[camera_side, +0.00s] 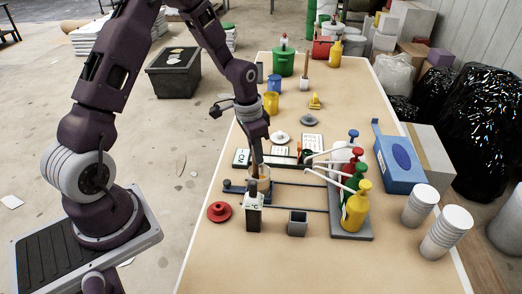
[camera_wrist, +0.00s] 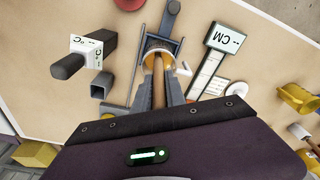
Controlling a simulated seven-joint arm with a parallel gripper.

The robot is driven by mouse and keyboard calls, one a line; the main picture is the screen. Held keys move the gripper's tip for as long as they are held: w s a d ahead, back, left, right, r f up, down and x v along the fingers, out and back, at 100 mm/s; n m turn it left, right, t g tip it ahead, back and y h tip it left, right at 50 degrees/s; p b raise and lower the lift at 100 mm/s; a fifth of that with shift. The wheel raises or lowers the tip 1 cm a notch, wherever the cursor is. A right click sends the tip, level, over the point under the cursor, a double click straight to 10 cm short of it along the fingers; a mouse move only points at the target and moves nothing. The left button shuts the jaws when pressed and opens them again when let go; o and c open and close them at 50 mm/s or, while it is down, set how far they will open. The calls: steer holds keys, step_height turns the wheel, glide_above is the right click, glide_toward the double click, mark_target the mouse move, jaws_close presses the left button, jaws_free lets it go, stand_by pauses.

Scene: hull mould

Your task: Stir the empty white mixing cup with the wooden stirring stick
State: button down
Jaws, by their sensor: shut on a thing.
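My gripper (camera_side: 257,158) points down over the cup, near the middle of the table. In the wrist view my gripper (camera_wrist: 159,88) is shut on the wooden stirring stick (camera_wrist: 158,70). The stick's lower end reaches into the mixing cup (camera_wrist: 152,44). In the side view the cup (camera_side: 264,184) stands upright among dark bars on the table and looks pale tan; in the wrist view its inside looks amber. The stick's tip is hidden in the cup, and I cannot tell whether it touches the bottom or wall.
A dark block with a °C label (camera_side: 254,216) and a grey square tube (camera_side: 297,223) stand in front of the cup. A red disc (camera_side: 219,211) lies to the left. Pump bottles (camera_side: 357,207) on a grey tray (camera_side: 350,236) reach their spouts towards the cup from the right.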

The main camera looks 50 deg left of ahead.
steer(key=shift+w+d, duration=0.25)
steer(key=shift+w, duration=0.3)
step_height(320, 180, up, 11)
stand_by(0.5)
stand_by(0.4)
